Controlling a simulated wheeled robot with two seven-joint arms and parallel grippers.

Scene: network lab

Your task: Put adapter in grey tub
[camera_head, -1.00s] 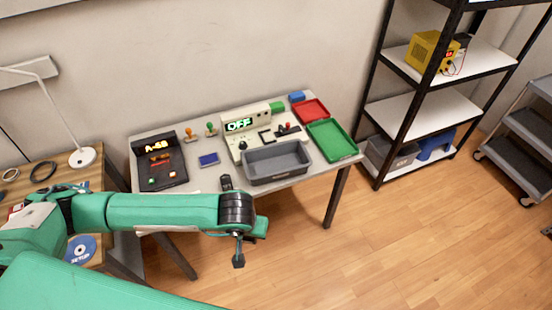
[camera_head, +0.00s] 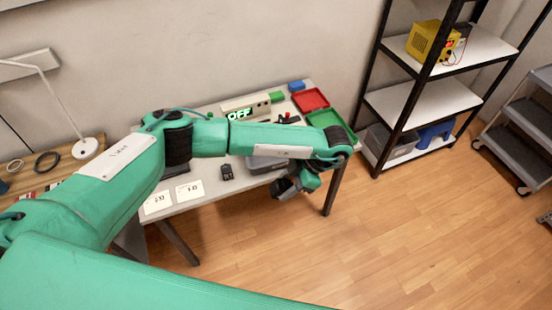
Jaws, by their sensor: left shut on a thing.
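The grey tub (camera_head: 262,164) stands at the front of the table, mostly hidden behind my left forearm. My left gripper (camera_head: 287,188) is in front of the tub and the table's front edge, pointing down and to the left. It is shut on a small dark thing; I cannot tell for sure whether this is the adapter. Another small black block (camera_head: 227,172) lies on the table left of the tub; its kind is not clear. My right gripper is not in view.
A red tray (camera_head: 310,100) and a green tray (camera_head: 326,118) lie at the table's right. Two white cards (camera_head: 189,190) lie at the front left. A shelf rack (camera_head: 410,105) stands right; the floor in front is clear.

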